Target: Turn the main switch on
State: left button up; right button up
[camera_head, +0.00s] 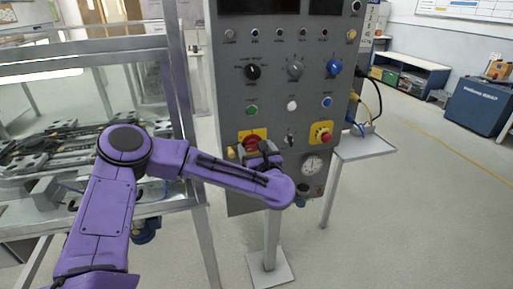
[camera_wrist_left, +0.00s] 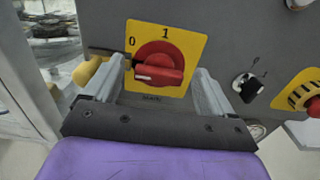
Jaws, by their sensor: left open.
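The main switch is a red rotary knob on a yellow plate marked 0 and 1. In the left wrist view the knob (camera_wrist_left: 160,62) sits between my fingers, its handle lying roughly level with a pale mark at its left end, away from the 1 at the top. In the head view the yellow plate (camera_head: 244,134) shows on the grey panel, partly hidden by my gripper. My left gripper (camera_wrist_left: 160,68) is open, one finger on each side of the knob; I cannot tell whether either touches it. It also shows in the head view (camera_head: 261,150). My right gripper is out of view.
The grey panel (camera_head: 232,100) carries several knobs and buttons. A red knob on a yellow plate (camera_head: 321,133) and a small black switch (camera_wrist_left: 247,87) sit right of the main switch. A metal frame (camera_head: 179,70) stands at left. Open floor (camera_head: 420,210) lies at right.

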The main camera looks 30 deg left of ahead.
pick_arm(q)
jog(key=c, duration=1.1)
jog(key=shift+o, duration=0.2)
jog(key=shift+f+m, duration=0.1)
jog(key=shift+m, duration=0.3)
jog(key=m, duration=0.3)
jog(key=shift+w+d+f+m+p, duration=0.1)
jog(key=shift+m+p, duration=0.3)
jog(key=shift+m, duration=1.95)
jog(key=shift+f+m+p, duration=0.15)
jog(key=shift+m+p, duration=0.3)
jog(key=shift+m, duration=1.95)
jog(key=shift+w+d+f+m+p, duration=0.1)
jog(key=shift+m+p, duration=0.3)
jog(key=shift+m, duration=1.95)
jog(key=shift+f, duration=0.1)
